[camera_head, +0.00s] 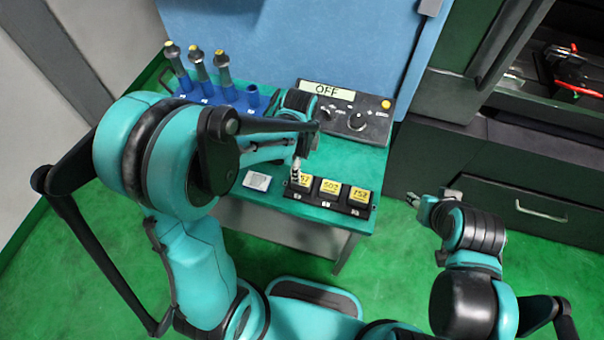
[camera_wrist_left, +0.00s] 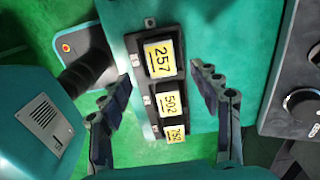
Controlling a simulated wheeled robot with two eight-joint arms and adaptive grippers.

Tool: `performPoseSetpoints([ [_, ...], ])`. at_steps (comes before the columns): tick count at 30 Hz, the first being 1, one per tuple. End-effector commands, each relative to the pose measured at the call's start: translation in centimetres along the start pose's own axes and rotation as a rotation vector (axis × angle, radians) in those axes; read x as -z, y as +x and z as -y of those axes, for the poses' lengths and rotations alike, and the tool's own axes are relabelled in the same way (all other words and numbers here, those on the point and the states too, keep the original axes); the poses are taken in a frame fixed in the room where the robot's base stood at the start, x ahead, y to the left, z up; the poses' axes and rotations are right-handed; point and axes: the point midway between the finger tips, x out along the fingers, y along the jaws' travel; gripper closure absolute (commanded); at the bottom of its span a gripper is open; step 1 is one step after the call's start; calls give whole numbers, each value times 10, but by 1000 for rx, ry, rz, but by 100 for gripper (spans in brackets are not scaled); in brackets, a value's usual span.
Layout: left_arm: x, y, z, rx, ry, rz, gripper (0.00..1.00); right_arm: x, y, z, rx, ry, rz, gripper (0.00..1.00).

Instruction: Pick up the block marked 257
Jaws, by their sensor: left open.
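The block marked 257 (camera_wrist_left: 160,58) has a yellow label and sits in the top slot of a black holder in the left wrist view. In the head view this block (camera_head: 304,181) is in the leftmost slot, partly covered by my gripper. My left gripper (camera_wrist_left: 165,82) is open and empty, its fingers on either side of the holder in the picture. In the head view my left gripper (camera_head: 296,172) is over the holder's left end. My right gripper (camera_head: 424,206) is away to the right, above the floor; its opening is unclear.
Blocks marked 502 (camera_wrist_left: 170,103) and 752 (camera_wrist_left: 174,132) share the black holder (camera_head: 345,208). A control box (camera_head: 372,122) with an OFF display and a blue rack (camera_head: 228,97) of tools stand behind. A small pale plate (camera_head: 257,181) lies left of the holder.

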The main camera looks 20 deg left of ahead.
Motion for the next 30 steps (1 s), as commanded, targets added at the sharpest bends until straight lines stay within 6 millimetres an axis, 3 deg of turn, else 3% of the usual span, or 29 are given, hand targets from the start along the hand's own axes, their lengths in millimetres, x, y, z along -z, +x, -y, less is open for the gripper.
performPoseSetpoints([
  [18,4,78,2,-10,30,1,37,-14,19,0,0,0,0,60],
  [26,4,80,2,-10,30,1,37,-14,19,0,0,0,0,60],
  [27,4,80,2,-10,30,1,40,-14,19,0,0,0,0,60],
  [30,4,80,2,-10,30,1,66,-14,19,0,0,0,0,60],
])
